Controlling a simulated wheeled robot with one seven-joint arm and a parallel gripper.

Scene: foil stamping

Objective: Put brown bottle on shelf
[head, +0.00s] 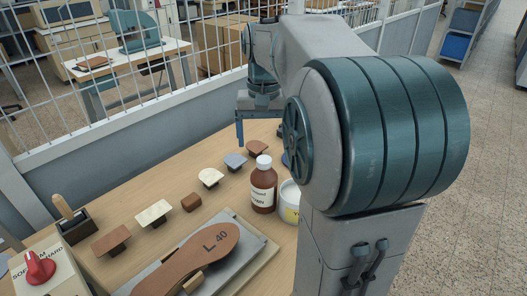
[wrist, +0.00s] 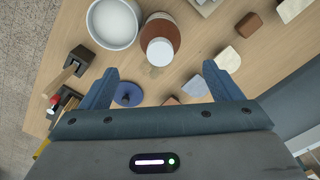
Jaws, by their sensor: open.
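The brown bottle (head: 263,190) with a white cap and a pale label stands upright on the wooden table. It also shows from above in the wrist view (wrist: 172,28), beyond my fingertips and roughly between their lines. My gripper (wrist: 160,72) is open and empty, its two blue fingers wide apart. In the head view my gripper (head: 261,132) is above the table behind the bottle, apart from it, and my arm partly hides it. Shelving (head: 462,28) with blue bins stands far back at the right; I cannot tell whether it is the task's shelf.
A white pot (head: 291,192) stands close right of the bottle. Several small sample pieces (head: 153,213) lie in a row to the left. A shoe sole (head: 190,262) marked L-40 lies on a plate in front. A red-knobbed box (head: 42,272) is front left. A mesh fence (head: 105,75) runs behind the table.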

